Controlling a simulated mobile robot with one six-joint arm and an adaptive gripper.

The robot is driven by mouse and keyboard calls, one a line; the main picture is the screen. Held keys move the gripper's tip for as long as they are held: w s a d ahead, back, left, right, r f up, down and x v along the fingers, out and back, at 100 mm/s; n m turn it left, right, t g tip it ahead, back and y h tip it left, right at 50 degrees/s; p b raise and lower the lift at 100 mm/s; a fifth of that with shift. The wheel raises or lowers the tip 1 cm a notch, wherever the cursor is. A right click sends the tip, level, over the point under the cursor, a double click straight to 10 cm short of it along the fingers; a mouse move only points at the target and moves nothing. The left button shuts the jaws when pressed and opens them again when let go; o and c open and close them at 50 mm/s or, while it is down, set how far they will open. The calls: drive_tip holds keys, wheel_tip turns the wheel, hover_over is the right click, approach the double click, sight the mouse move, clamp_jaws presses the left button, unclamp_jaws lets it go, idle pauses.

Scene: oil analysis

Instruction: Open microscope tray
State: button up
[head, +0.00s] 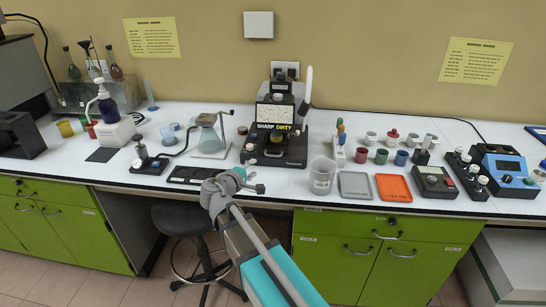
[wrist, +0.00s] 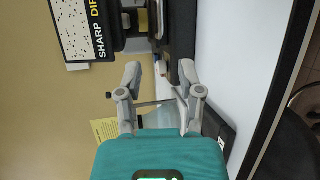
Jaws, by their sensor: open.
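The dark microscope (head: 280,148) stands on the white bench against the wall, with a screen labelled "SHARP DIRTY". I cannot clearly make out a separate tray at its base. In the wrist view, turned on its side, the microscope's screen (wrist: 78,28) and dark body show at the top. My gripper (head: 258,187) is open and empty in front of the microscope, near the bench's front edge. In the wrist view its two grey fingers (wrist: 158,75) are spread apart and point toward the microscope's lower part, touching nothing that I can see.
A flask on a stand (head: 208,135) is left of the microscope, and a dark slotted plate (head: 190,175) lies before it. A clear beaker (head: 321,176), a grey tray (head: 354,185) and an orange tray (head: 394,188) are to the right. A black stool (head: 182,220) stands below the bench.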

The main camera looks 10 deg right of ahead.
sight(273, 155)
drive_tip(key=shift+w, duration=0.1)
drive_tip(key=b+x, duration=0.2)
drive_tip(key=x, duration=1.1)
drive_tip(key=shift+w+d+b, duration=0.2)
drive_tip(key=shift+d+b, duration=0.05)
drive_tip(key=shift+b, duration=0.15)
clamp_jaws()
